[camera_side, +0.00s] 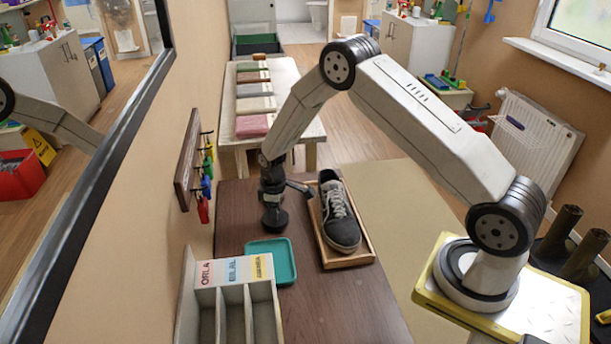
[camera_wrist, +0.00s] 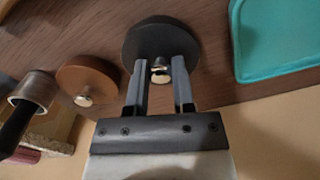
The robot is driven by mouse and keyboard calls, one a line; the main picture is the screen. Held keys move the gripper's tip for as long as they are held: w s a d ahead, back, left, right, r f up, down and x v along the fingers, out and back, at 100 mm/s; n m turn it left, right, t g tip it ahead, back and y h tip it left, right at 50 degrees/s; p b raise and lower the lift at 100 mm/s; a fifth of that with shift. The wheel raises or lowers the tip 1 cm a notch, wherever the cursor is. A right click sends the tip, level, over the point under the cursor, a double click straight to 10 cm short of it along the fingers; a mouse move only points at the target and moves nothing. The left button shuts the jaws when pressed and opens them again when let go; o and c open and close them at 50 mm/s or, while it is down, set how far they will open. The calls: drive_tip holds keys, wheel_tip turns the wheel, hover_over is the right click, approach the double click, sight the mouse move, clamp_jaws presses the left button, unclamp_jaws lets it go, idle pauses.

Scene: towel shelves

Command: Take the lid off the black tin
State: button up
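The black tin (camera_wrist: 155,36) is round and dark, with a small metal knob (camera_wrist: 160,66) on its lid. In the wrist view, the two fingers of my gripper (camera_wrist: 159,62) stand on either side of the knob, with a narrow gap showing on each side. I cannot tell how far down the fingers reach around the knob. In the side view, my gripper (camera_side: 272,196) points down over the black tin (camera_side: 275,220), near the wall side of the brown table. The lid sits on the tin.
A brown tin (camera_wrist: 92,76) with a similar knob is close left of the black tin. A metal-rimmed cylinder (camera_wrist: 36,87) stands beyond it. A teal tray (camera_side: 279,281) lies in front. A shoe (camera_side: 338,212) sits in a wooden tray (camera_side: 362,256). Labelled compartments (camera_side: 236,271) and wall hooks flank the table.

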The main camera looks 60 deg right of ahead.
clamp_jaws()
drive_tip(key=shift+r, duration=0.15)
drive_tip(key=shift+r, duration=0.75)
drive_tip(key=s+a+r, duration=0.1)
drive_tip(key=s+r, duration=1)
drive_tip(key=s, duration=0.3)
drive_tip(key=shift+a, duration=0.3)
drive_tip(key=shift+r, duration=0.1)
